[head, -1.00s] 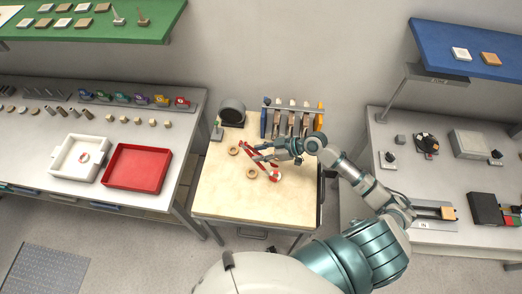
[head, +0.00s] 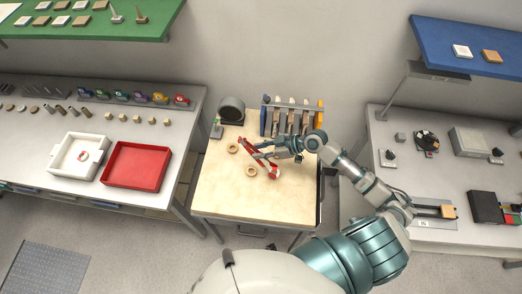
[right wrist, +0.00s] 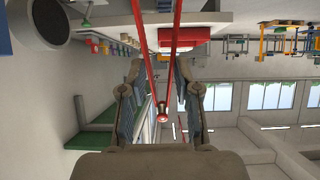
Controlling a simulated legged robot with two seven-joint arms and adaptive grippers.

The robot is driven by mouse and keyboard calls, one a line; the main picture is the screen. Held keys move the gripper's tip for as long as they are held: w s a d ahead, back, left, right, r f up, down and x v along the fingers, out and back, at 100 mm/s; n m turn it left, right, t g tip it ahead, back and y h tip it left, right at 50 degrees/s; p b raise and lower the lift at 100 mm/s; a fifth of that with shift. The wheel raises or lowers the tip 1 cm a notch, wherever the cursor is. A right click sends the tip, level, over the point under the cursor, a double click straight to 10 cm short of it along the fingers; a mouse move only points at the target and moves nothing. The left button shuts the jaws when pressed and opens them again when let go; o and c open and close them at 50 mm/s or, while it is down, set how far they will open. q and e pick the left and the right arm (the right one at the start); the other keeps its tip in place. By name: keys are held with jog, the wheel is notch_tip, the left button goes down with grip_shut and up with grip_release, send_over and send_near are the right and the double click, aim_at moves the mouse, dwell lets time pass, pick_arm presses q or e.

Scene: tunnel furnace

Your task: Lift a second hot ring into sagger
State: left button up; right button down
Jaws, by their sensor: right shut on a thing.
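My right gripper (head: 270,149) is shut on the red tongs (head: 265,164), above the wooden-topped table (head: 225,195). The tongs' red arms (right wrist: 172,40) run between my two fingers in the right wrist view. Two tan rings lie on the table left of the tongs, one farther back (head: 233,148) and one nearer (head: 251,170). Whether the tongs' far end (head: 275,173) holds anything is too small to tell. A white square tray (head: 68,176), which looks like the sagger, stands on the left bench with one reddish ring (head: 83,156) in it. My left gripper is not in view.
A red tray (head: 138,183) stands right of the white one. A dark round-mouthed device (head: 231,110) and a rack of upright tools (head: 290,120) stand at the table's back. A floor gap separates table and left bench. The table's front is clear.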

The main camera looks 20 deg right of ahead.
notch_tip(320, 180, up, 11)
jog(key=p, duration=0.7)
jog(key=shift+f, duration=0.2)
jog(key=shift+d, duration=0.1)
